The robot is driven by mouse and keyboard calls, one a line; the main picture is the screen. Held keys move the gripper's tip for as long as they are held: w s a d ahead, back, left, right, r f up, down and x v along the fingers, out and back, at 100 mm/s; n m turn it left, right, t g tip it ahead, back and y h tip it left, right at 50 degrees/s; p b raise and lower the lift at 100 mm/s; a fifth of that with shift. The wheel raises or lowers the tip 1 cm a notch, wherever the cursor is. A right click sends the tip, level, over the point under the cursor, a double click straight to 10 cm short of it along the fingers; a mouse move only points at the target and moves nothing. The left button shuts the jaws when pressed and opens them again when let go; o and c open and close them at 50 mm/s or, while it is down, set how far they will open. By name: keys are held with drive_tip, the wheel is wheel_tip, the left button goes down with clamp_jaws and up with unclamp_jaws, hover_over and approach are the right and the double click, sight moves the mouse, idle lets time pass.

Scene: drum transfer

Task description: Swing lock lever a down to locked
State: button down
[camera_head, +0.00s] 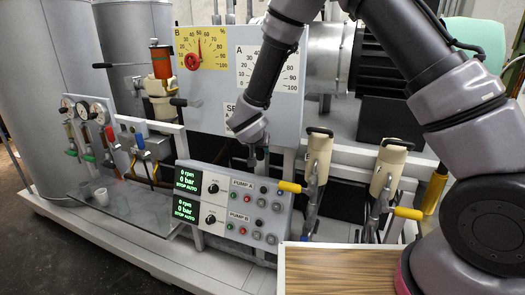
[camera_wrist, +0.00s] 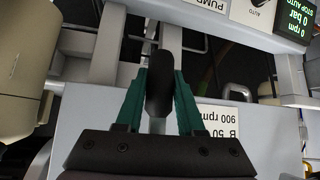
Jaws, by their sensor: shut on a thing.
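My gripper (camera_wrist: 159,80) has its teal fingers on both sides of a dark rounded handle, which I take to be the grip of lock lever a (camera_wrist: 159,62). The handle stands lengthwise between the fingers, and a grey bar runs behind it. No letter on the lever is readable. In the head view my gripper (camera_head: 256,150) is small and dark below the grey dial box, just above the pump panel. The lever is hidden there, so its angle cannot be told.
The grey dial box (camera_head: 222,112) carries a yellow dial B (camera_head: 201,48) and a white dial A (camera_head: 262,66), partly covered by my arm. The pump panel (camera_head: 232,208) lies just below. Yellow-handled cream units (camera_head: 318,160) stand to the right. A wooden-topped surface (camera_head: 340,270) is in front.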

drive_tip(key=shift+a+r, duration=0.1)
drive_tip(key=shift+a, duration=0.05)
idle(0.3)
drive_tip(key=c, duration=0.5)
unclamp_jaws()
drive_tip(key=v, duration=1)
drive_tip(key=shift+s+r, duration=0.2)
drive_tip(key=shift+r, duration=0.1)
